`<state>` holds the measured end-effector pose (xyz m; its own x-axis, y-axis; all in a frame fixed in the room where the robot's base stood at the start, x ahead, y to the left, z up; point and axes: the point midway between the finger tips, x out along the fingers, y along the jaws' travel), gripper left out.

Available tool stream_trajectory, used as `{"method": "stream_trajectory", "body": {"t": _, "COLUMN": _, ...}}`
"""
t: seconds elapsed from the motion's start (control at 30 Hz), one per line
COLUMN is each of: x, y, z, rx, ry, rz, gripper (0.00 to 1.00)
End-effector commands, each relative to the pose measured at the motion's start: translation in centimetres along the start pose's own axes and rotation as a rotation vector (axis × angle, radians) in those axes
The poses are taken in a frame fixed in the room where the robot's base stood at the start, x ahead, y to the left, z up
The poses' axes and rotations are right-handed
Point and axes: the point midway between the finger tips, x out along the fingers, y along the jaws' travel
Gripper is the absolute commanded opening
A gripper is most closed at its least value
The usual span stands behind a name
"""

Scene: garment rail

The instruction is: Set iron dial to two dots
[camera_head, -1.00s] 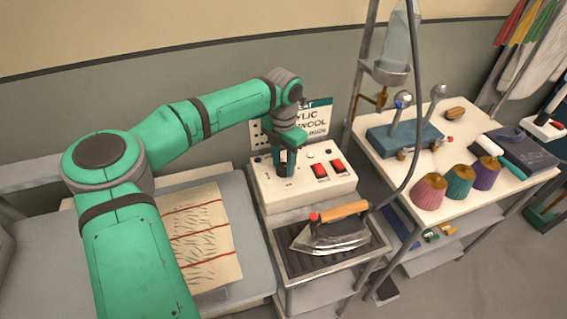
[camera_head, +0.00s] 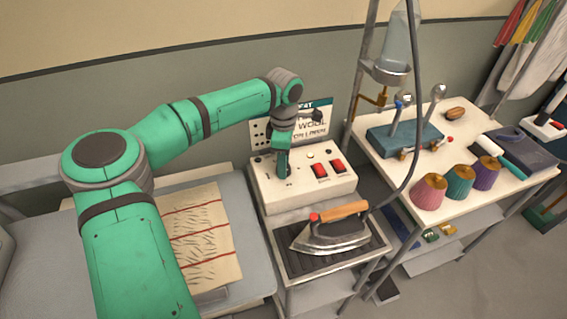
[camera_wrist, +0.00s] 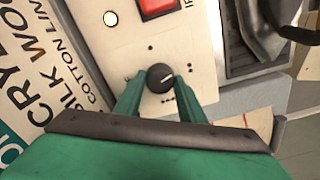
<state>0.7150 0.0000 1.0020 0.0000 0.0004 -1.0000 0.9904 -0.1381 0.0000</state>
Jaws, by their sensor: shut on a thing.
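The iron dial (camera_wrist: 160,77) is a round black knob with a pale pointer line on the white control box (camera_head: 325,190). In the wrist view its pointer slants to the upper right, and small dark marks surround it, too small to count surely. My gripper (camera_wrist: 158,84) has its two green fingers on either side of the knob, shut on it. In the head view my gripper (camera_head: 283,168) points down at the left part of the box top and mostly hides the dial. The iron (camera_head: 335,228), with a wooden handle, rests on a dark ribbed stand in front of the box.
Two red switches (camera_head: 320,170) and a lit round lamp (camera_wrist: 110,18) are on the box beside the dial. A fabric chart sign (camera_head: 312,122) stands behind. A grey hose hangs to the right of the box. The right table (camera_head: 400,168) holds thread cones and tools.

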Motion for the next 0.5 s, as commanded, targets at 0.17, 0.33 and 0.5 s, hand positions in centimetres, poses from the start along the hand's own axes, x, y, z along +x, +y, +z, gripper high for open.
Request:
{"method": "stream_trajectory", "body": {"t": 0.17, "x": -0.09, "y": 0.08, "z": 0.08, "rx": 0.136, "ry": -0.002, "rz": 0.003, "gripper": 0.14}}
{"method": "stream_trajectory", "body": {"t": 0.33, "x": -0.09, "y": 0.07, "z": 0.08, "rx": 0.233, "ry": -0.002, "rz": 0.003, "gripper": 0.14}}
{"method": "stream_trajectory", "body": {"t": 0.5, "x": -0.09, "y": 0.07, "z": 0.09, "rx": 0.295, "ry": -0.002, "rz": 0.003, "gripper": 0.14}}
